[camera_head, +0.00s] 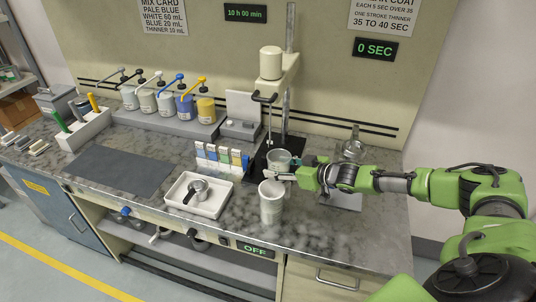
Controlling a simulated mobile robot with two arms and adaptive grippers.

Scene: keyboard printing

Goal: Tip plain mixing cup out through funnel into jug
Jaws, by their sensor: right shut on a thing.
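The exact contact is too small to see. A white jug (269,213) with a label stands on the counter just in front of the fingers. A white funnel (271,188) appears to sit in its mouth. My left gripper is not in view.
The stirring stand (288,95) rises behind. Small coloured packs (222,155) stand left of it. Pump pots (167,103) line the back. A dark mat (120,171) lies farther left.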

